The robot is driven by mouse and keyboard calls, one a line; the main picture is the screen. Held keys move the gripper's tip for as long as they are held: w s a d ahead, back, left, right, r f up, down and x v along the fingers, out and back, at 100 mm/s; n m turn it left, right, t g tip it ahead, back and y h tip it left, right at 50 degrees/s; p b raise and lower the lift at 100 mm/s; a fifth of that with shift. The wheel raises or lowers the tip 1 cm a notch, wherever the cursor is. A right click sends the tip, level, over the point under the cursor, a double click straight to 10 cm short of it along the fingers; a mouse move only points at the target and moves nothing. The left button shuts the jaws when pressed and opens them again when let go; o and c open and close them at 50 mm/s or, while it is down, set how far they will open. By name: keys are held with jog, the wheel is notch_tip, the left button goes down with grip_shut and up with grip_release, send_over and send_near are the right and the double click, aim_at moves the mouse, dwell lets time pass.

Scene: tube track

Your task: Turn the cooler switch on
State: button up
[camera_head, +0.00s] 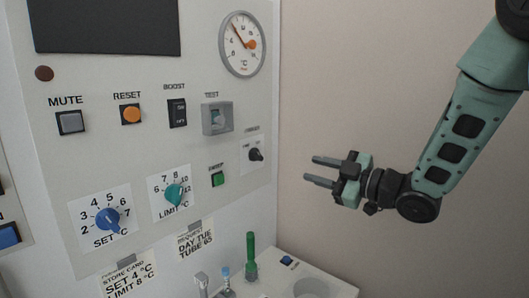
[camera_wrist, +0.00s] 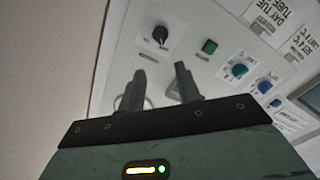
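A small black switch (camera_head: 256,154) on a white plate sits near the right edge of the upright panel; the lettering above it is too small to read for certain. In the wrist view a black switch (camera_wrist: 160,34) on a white plate appears beyond the fingertips, upside down; its on or off position I cannot tell. My gripper (camera_head: 310,170) is right of the panel, its fingers pointing left. In the wrist view my gripper (camera_wrist: 161,72) has its fingers apart with nothing between them. It is clear of the switch.
The panel also carries a covered TEST switch (camera_head: 217,118), a green button (camera_head: 218,179), a BOOST rocker (camera_head: 177,112), a teal LIMIT knob (camera_head: 174,194), a blue SET knob (camera_head: 108,219) and a gauge (camera_head: 242,45). Space around my gripper is free.

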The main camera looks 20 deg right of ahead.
aim_at(259, 155)
jog(key=p+x, duration=0.6)
jog(key=x, duration=1)
jog(key=shift+a, duration=0.1)
grip_shut()
